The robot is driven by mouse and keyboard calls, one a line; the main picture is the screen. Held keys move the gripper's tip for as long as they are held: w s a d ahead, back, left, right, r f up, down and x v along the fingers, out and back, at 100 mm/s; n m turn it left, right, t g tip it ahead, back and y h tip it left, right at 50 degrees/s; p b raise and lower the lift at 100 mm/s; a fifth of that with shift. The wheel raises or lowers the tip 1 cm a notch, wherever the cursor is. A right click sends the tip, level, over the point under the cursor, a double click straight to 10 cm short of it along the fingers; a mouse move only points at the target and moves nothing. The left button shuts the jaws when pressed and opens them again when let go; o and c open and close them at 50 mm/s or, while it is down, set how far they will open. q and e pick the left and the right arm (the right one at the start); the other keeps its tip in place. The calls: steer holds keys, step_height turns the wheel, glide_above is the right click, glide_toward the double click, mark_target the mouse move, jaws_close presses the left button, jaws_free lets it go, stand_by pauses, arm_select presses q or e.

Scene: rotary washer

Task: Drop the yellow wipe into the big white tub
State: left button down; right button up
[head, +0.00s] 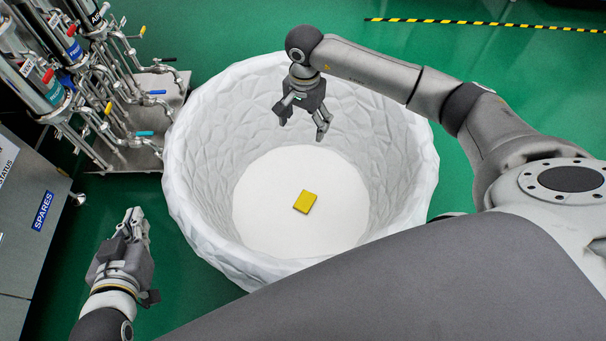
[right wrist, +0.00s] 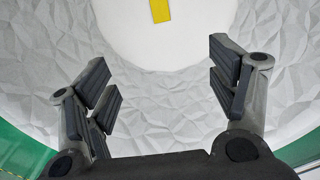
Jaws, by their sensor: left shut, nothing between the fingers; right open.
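The yellow wipe (head: 305,202) lies flat on the floor of the big white tub (head: 190,190), a little right of the floor's middle. It also shows at the top edge of the right wrist view (right wrist: 160,10). My right gripper (head: 302,128) hangs over the tub, above and apart from the wipe. Its fingers are spread and empty, also in the right wrist view (right wrist: 165,90). My left gripper (head: 135,218) is outside the tub, to its left, shut and empty.
A stand of steel pipes and valves with coloured handles (head: 110,90) stands left of the tub. A grey cabinet labelled SPARES (head: 20,215) is at the left edge. Green floor (head: 240,30) is clear behind the tub, up to a yellow-black stripe (head: 480,23).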

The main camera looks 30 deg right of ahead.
step_height(320, 180, up, 6)
steer(key=shift+r, duration=0.25)
stand_by(0.5)
